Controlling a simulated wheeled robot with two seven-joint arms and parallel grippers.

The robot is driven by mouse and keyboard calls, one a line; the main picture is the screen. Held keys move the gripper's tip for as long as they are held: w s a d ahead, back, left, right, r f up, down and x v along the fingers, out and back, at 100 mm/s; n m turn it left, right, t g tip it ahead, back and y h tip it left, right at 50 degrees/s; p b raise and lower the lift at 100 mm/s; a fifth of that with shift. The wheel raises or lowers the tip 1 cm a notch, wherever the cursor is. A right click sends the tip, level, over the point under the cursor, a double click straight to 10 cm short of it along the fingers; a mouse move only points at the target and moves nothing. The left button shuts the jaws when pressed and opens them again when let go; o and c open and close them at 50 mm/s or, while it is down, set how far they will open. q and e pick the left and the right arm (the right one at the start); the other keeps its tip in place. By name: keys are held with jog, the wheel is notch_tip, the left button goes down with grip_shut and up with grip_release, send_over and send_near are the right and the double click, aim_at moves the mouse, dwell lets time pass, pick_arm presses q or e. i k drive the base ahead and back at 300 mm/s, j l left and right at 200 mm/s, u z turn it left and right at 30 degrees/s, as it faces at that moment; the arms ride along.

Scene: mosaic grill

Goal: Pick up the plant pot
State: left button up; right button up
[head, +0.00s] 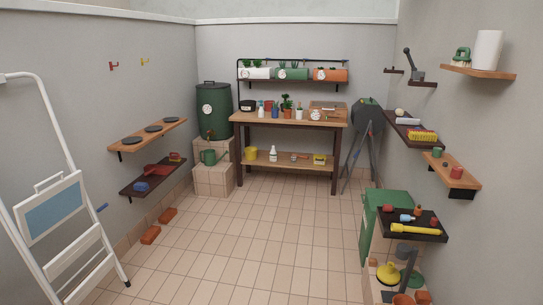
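A small green plant in a reddish pot (287,113) stands on the top of the wooden workbench (240,117) at the far wall. A white pot-like item with a green top (299,114) stands just right of it. Orange-brown round shapes that look like pots (403,299) show at the bottom right edge, partly cut off. I cannot tell which of these is the plant pot meant. Neither of my grippers is in view.
Open tiled floor (230,235) stretches to the workbench. A white stepladder (50,215) stands at the left, with two bricks (151,235) by the wall. Shelves jut from both side walls.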

aim_at(300, 111)
jog(key=i+u, duration=0.3)
jog(key=i, duration=2.6)
jog(key=i+j, duration=0.1)
jog(key=i, duration=0.85)
jog(key=z, duration=0.05)
